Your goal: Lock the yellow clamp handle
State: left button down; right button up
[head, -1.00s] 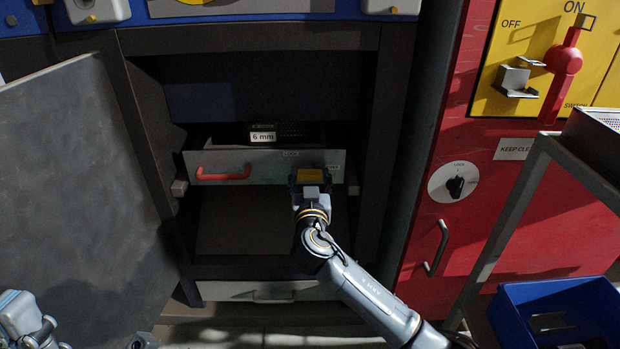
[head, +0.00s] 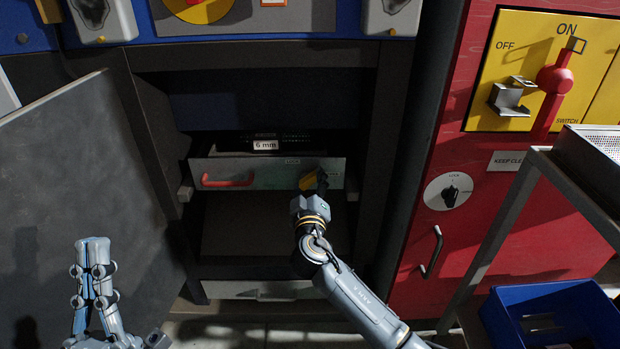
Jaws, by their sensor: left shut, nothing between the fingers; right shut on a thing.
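The yellow clamp handle (head: 308,181) is on the right part of the grey drawer front (head: 270,172), tilted, just below a small LOCK label (head: 292,161). My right gripper (head: 319,183) is shut on the handle; its dark fingers cover the handle's right side. My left gripper (head: 93,243) is shut and empty at the lower left, in front of the grey door panel and well apart from the drawer.
The drawer has a red pull (head: 228,182) and a 6 mm label (head: 265,145). A grey door panel (head: 75,180) stands open at the left. At the right are a red cabinet (head: 520,225), a metal stand (head: 500,230) and a blue bin (head: 555,300).

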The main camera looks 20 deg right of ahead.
pick_arm(q)
jog(key=w+f+g+y+p, duration=0.2)
jog(key=w+f+g+y, duration=0.1)
jog(key=w+f+g, duration=0.4)
pick_arm(e)
jog(key=n, duration=0.4)
jog(key=shift+a+r+n, duration=0.15)
jog(key=shift+n, duration=0.15)
jog(key=n+p, duration=0.1)
jog(key=n, duration=0.1)
jog(key=n+p, duration=0.1)
jog(key=n, duration=0.1)
jog(key=shift+w+a+n+p, duration=0.1)
jog(key=shift+a+n+p, duration=0.1)
jog(key=shift+n+p, duration=0.1)
pick_arm(q)
notch_tip(320, 180, down, 13)
jog(key=s+a+g+y, duration=0.1)
jog(key=s+g, duration=0.1)
jog(key=g, duration=0.4)
jog(key=shift+a+g+y, duration=0.25)
jog(key=shift+g+y, duration=0.05)
jog(key=shift+y, duration=0.1)
pick_arm(e)
jog(key=shift+n, duration=0.3)
jog(key=o, duration=1.1)
jog(key=shift+f, duration=0.2)
jog(key=shift+o, duration=0.2)
jog(key=shift+a, duration=0.1)
jog(key=v, duration=1.2)
